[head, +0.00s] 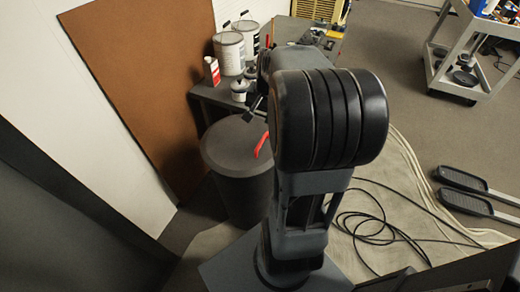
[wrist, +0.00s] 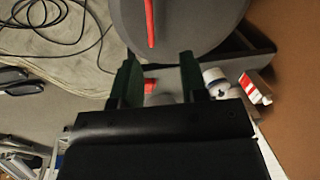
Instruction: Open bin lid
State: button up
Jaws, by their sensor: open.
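A round dark grey bin (head: 241,186) stands on the floor left of my arm, its flat lid (head: 222,143) lying shut on top. A red bar handle (head: 262,145) stands on the lid; my arm hides the lid's right edge. In the wrist view the lid (wrist: 190,22) fills the top middle, with the red handle (wrist: 150,22) running down it. My gripper (wrist: 160,62) is open and empty, its two dark green fingers apart. The handle is beyond the fingertips, roughly in line with the gap, not touching. In the head view my arm mostly hides the gripper.
A dark bench (head: 212,93) behind the bin holds paint cans (head: 229,52), a red-and-white bottle (head: 211,71) and a small jar (head: 239,90). A brown board (head: 140,75) leans on the wall at left. Black cables (head: 375,225) lie on the floor cloth at right; a cart (head: 470,60) stands beyond.

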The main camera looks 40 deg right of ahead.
jog(key=m+b, duration=0.1)
jog(key=m, duration=0.1)
send_near(262, 142)
jog(key=f, duration=0.2)
jog(key=w+f+b, duration=0.1)
jog(key=f, duration=0.2)
jog(key=a+f, duration=0.1)
jog(key=f, duration=0.2)
jog(key=shift+w+f+b, duration=0.2)
jog(key=shift+b, duration=0.1)
jog(key=shift+c, duration=0.3)
grip_shut()
